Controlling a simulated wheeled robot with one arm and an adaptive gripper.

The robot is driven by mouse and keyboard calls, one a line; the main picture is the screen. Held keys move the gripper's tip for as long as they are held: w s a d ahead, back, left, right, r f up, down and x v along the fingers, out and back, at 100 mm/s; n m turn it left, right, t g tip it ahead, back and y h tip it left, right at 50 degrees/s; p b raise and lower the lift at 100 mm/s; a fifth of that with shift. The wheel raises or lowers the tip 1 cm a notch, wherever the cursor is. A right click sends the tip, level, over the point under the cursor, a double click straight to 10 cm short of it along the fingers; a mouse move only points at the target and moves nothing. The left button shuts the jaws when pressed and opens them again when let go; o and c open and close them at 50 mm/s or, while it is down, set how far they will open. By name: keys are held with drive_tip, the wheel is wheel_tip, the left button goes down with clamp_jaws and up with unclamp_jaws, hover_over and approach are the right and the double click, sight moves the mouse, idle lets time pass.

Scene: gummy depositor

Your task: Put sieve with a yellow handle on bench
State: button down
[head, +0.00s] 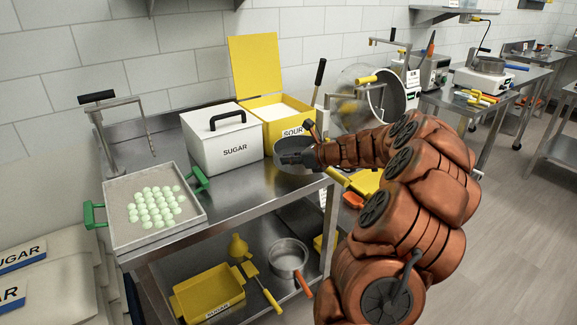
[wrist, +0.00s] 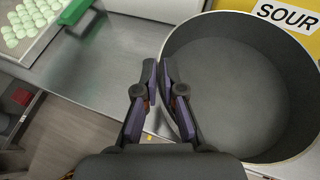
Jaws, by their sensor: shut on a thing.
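The sieve (head: 290,169) is a round grey vessel at the right end of the upper steel bench (head: 236,194), beside the white SUGAR bin. A yellow handle (head: 338,178) shows at its right, past the bench edge and partly behind my arm. In the wrist view the sieve (wrist: 245,90) is wide and empty, with a dark grey inside. My gripper (head: 290,158) is shut on its rim; in the wrist view the fingers (wrist: 160,85) straddle the near left wall. I cannot tell whether its base touches the bench (wrist: 110,65).
The SUGAR bin (head: 222,140) and open yellow SOUR bin (head: 283,112) stand behind. A tray (head: 127,232) of green gummies with green handles is at left. The lower shelf holds a yellow tray (head: 207,290) and an orange-handled pan (head: 288,258). Bare bench lies in front of the SUGAR bin.

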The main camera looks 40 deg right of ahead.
sight(289, 166)
drive_tip(key=shift+w+d+f, duration=0.1)
drive_tip(key=shift+w+d, duration=0.25)
drive_tip(key=shift+w, duration=0.3)
drive_tip(key=shift+f, duration=1.7)
drive_tip(key=c, duration=1.3)
unclamp_jaws()
drive_tip(key=shift+f, duration=0.1)
drive_tip(key=shift+s, duration=0.15)
drive_tip(key=v, duration=1.2)
drive_tip(key=shift+b, duration=0.4)
